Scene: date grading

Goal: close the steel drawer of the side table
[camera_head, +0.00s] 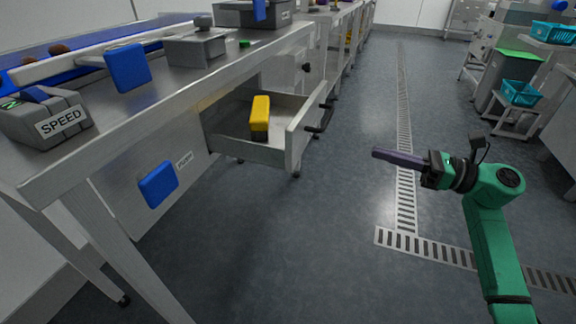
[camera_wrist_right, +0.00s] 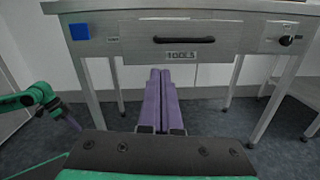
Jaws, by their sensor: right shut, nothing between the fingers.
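The steel drawer (camera_head: 292,140) of the side table (camera_head: 90,160) stands open, pulled out toward the right. Its black bar handle (camera_head: 321,118) is on the front panel. A yellow block with a dark base (camera_head: 260,116) stands inside. My right gripper (camera_head: 375,154) is shut and empty, to the right of the drawer front and apart from it. In the right wrist view the shut purple fingers (camera_wrist_right: 160,72) point at the drawer front (camera_wrist_right: 215,40), below the handle (camera_wrist_right: 184,40) and near the TOOLS label. My left gripper (camera_wrist_right: 72,122) shows small at the left there; its jaws are unclear.
A grey SPEED box (camera_head: 45,118), a grey box (camera_head: 196,48) and a conveyor (camera_head: 90,40) are on the table top. Table legs stand below. The floor (camera_head: 300,240) between the drawer and my right arm is clear. Teal baskets (camera_head: 520,93) are at the far right.

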